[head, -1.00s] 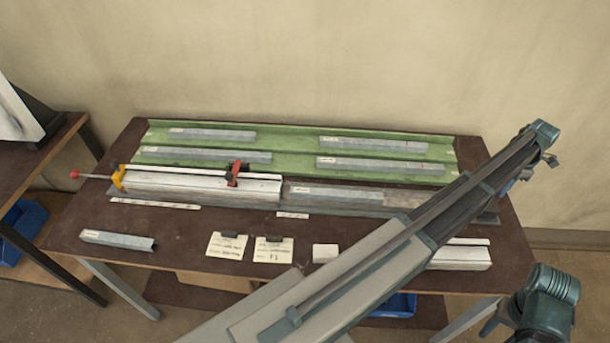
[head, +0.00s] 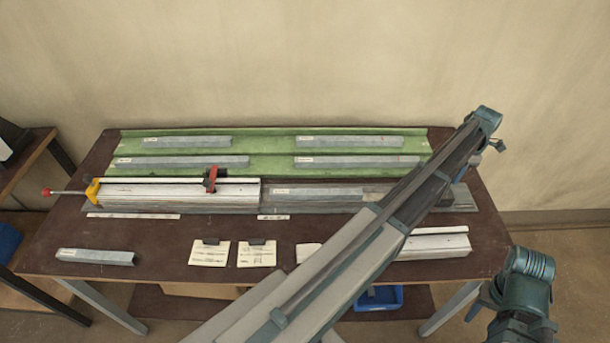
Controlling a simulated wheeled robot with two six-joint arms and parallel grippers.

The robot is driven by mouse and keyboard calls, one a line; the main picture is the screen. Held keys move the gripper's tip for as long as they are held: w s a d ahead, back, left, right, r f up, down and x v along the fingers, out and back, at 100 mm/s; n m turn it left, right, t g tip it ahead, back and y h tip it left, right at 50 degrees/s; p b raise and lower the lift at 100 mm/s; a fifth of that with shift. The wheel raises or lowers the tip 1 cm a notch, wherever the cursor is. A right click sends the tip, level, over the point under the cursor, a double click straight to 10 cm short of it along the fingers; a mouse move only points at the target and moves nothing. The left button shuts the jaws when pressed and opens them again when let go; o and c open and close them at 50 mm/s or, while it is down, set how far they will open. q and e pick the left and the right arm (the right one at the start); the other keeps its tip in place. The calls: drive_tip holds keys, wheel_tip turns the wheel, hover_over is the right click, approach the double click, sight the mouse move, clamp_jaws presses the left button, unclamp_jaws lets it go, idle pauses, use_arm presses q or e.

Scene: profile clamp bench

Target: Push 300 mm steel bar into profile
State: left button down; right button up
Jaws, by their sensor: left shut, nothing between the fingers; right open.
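A white profile (head: 150,196) lies along the bench, held by a clamp with a yellow end (head: 93,190) and a red handle (head: 210,180). A grey steel bar (head: 318,195) with a small label lies in line with the profile, close to its right end. I cannot tell whether they touch. The bar's right end is near my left arm, which crosses the picture and covers the space there. The fingers of my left gripper are hidden behind that arm. My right arm shows only joint parts at the lower right; I make out no fingers of my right gripper.
A green tray (head: 270,152) with several grey bars lies at the back. A short grey bar (head: 95,257) is at the front left. Another white profile (head: 435,246) lies at the front right, partly behind my arm.

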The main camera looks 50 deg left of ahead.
use_arm(q)
drive_tip(key=shift+s+a, duration=5.7)
drive_tip(key=shift+s, duration=0.95)
drive_tip(key=shift+s+a, duration=5.7)
drive_tip(key=shift+s, duration=1)
drive_tip(key=shift+s+a, duration=5.7)
drive_tip(key=shift+s, duration=0.95)
drive_tip(key=shift+s+a, duration=0.15)
